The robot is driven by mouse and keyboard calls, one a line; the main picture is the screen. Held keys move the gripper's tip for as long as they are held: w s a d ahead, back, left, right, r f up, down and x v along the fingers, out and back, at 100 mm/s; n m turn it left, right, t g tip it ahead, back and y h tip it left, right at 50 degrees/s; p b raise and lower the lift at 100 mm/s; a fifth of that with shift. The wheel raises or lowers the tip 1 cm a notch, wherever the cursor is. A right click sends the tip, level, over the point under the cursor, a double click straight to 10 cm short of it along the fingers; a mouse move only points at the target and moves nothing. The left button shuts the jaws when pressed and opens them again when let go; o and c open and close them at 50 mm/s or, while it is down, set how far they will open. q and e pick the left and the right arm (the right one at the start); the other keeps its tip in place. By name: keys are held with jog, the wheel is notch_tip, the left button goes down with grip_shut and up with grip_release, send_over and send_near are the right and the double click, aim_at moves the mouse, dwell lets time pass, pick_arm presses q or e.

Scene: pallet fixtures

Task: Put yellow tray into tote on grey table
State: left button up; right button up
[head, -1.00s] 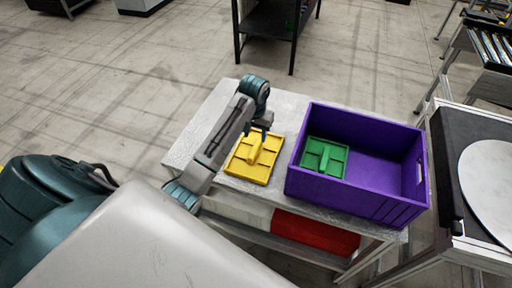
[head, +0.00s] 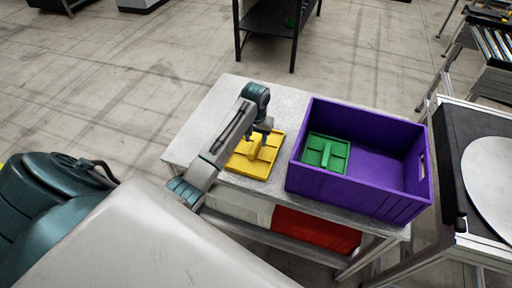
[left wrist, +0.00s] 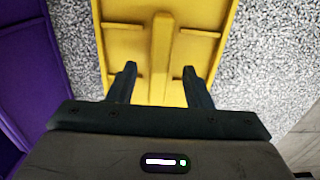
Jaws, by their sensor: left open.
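The yellow tray (head: 266,163) lies flat on the grey table (head: 213,113), left of the tote. It has a raised central rib, which also shows in the left wrist view (left wrist: 161,50). The purple tote (head: 395,172) stands on the same table, with a green tray (head: 325,153) lying inside at its left. My left gripper (head: 259,139) is over the yellow tray. In the left wrist view its two fingers (left wrist: 160,88) are apart, one on each side of the rib, with nothing held. My right gripper is not in view.
The tote's near wall and left wall rise beside the yellow tray. A red bin (head: 316,231) sits on the shelf below the tabletop. A stand with a white round plate (head: 490,172) is at the right. The table's back left is clear.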

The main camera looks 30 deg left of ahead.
pick_arm(q)
jog(key=shift+f, duration=0.95)
grip_shut()
jog(key=shift+w+r, duration=0.1)
jog(key=shift+r, duration=0.05)
